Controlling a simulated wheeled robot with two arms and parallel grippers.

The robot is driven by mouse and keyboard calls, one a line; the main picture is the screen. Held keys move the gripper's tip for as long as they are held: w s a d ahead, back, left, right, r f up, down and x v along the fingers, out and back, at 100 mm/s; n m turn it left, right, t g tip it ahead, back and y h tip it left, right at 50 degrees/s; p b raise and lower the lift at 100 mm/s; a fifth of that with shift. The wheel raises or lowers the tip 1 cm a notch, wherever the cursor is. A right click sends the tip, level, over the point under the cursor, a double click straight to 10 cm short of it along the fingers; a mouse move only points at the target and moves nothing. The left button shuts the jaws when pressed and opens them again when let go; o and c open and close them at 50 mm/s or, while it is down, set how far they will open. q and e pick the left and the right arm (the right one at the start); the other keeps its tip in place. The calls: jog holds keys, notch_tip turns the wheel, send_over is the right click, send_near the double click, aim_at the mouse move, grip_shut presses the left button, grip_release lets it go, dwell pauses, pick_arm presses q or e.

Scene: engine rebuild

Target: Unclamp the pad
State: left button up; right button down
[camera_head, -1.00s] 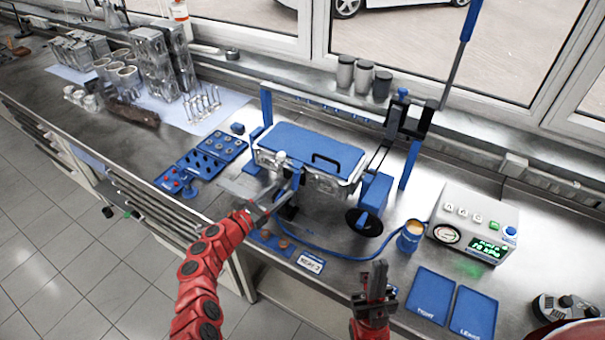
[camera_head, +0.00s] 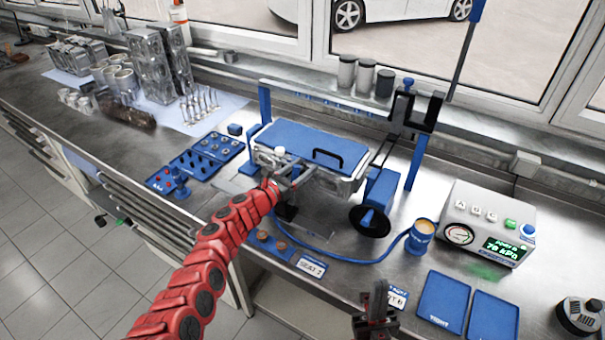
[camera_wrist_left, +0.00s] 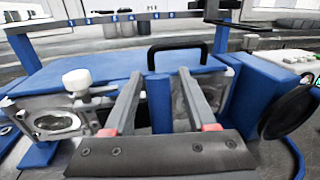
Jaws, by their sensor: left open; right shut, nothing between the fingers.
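The blue pad (camera_head: 305,143) with a black handle (camera_head: 327,157) lies flat on top of the metal cylinder head in the fixture; the pad also shows in the left wrist view (camera_wrist_left: 110,75). My left gripper (camera_head: 298,172) is open at the front of the head, and in the left wrist view its fingers (camera_wrist_left: 160,85) stand on either side of a blue upright post (camera_wrist_left: 159,102). Whether they touch the post I cannot tell. A white knob (camera_wrist_left: 76,80) is left of the fingers. My right gripper (camera_head: 377,298) is shut and empty at the front edge of the bench.
A blue cup (camera_head: 419,236) and a pressure box (camera_head: 487,223) with a green readout stand to the right. Two blue trays (camera_head: 442,301) lie in front of the box. A black wheel (camera_head: 370,221) sits at the fixture's right. Blue parts trays (camera_head: 207,158) lie to the left.

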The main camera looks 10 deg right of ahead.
pick_arm(q)
grip_shut()
dwell(0.3)
dwell(1.1)
